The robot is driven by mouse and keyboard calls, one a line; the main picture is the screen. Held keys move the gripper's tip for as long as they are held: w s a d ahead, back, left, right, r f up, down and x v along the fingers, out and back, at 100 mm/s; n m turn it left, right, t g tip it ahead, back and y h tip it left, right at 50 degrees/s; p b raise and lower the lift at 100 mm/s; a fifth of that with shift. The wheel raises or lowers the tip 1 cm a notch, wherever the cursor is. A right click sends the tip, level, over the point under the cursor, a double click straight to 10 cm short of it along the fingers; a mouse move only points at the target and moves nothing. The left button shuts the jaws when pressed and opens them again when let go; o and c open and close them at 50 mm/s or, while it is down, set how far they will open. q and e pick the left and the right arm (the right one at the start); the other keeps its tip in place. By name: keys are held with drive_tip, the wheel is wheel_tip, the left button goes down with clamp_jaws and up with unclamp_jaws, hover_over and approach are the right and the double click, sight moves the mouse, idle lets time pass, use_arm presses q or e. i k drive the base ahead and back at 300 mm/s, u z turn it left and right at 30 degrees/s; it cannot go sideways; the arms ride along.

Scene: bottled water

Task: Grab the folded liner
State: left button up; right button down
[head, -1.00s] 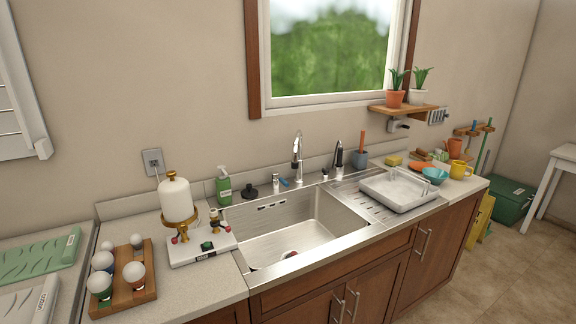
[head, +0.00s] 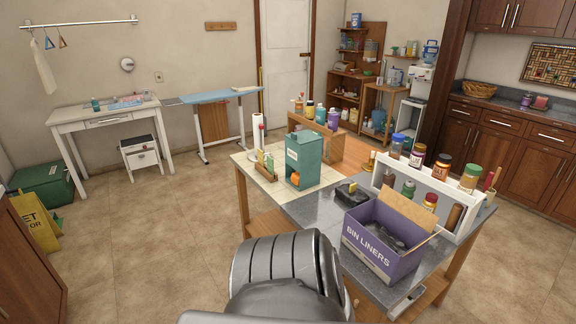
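A black folded bundle (head: 348,193), which looks like the folded liner, lies on the grey table top (head: 300,212) just behind the left side of a purple box marked "BIN LINERS" (head: 376,250). The box is open, with its cardboard flap (head: 408,209) raised, and more black liner material (head: 398,236) shows inside. A grey ridged part of my own body fills the bottom middle and covers part of the table's near edge. Neither of my grippers can be made out.
A white rack (head: 468,208) with several jars stands right behind the box.

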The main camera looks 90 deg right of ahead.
sight(348, 193)
drive_tip(key=z, duration=1.95)
drive_tip(key=i, duration=1.7)
drive_tip(key=z, duration=2.25)
